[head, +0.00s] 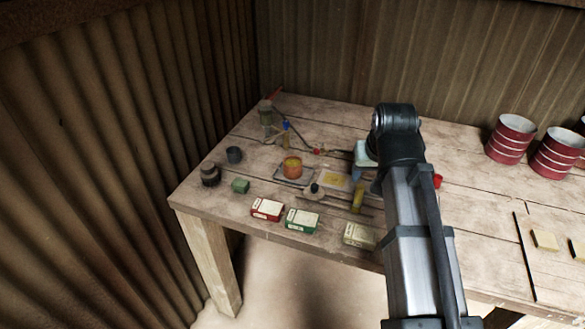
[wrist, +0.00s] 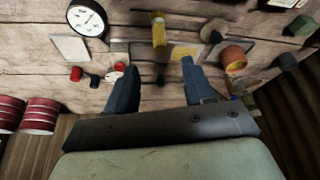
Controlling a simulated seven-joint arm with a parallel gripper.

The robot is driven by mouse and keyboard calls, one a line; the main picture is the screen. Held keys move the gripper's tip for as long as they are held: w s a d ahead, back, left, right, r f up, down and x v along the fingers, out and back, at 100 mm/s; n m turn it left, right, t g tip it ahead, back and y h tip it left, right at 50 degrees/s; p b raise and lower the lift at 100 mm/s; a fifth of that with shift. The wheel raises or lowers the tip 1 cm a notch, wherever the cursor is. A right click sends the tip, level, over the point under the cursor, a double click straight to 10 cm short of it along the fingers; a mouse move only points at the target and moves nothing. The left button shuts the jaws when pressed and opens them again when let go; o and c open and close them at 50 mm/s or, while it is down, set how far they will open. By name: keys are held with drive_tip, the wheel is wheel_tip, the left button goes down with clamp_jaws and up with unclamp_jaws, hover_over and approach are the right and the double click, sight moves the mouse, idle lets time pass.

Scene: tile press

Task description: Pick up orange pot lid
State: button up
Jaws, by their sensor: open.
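An orange pot (head: 292,168) with a yellowish inside stands on a dark flat plate on the table's left part. It also shows right of centre in the wrist view (wrist: 233,58). A small round disc with a dark knob (head: 315,193), which looks like a lid, lies in front of the pot. In the wrist view the disc (wrist: 212,29) is above and left of the pot. I cannot tell for certain that it is the orange pot's lid. My gripper (wrist: 158,80) is open and empty, its blue fingers apart above the table. In the head view my arm partly hides it.
A yellow tube (head: 358,197) lies right of the disc. Red (head: 266,209) and green (head: 302,220) boxes line the front edge. A dark jar (head: 210,174) and grey cup (head: 234,155) stand left. Red drums (head: 512,138) stand at right. A round dial (wrist: 86,18) shows in the wrist view.

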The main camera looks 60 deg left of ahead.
drive_tip(key=shift+o, duration=0.5)
drive_tip(key=o, duration=0.7)
drive_tip(key=shift+s, duration=0.1)
drive_tip(key=n+g+h, duration=0.2)
drive_tip(key=n+h, duration=0.2)
drive_tip(key=n, duration=0.1)
hover_over(315, 185)
drive_tip(key=f, duration=0.1)
wheel_tip(315, 185, down, 9)
drive_tip(key=shift+a+r, duration=0.15)
drive_tip(key=shift+r, duration=0.05)
drive_tip(key=shift+s+d+f, duration=0.1)
drive_tip(key=shift+f, duration=1.15)
drive_tip(key=shift+d+f, duration=0.1)
drive_tip(key=shift+f, duration=1.15)
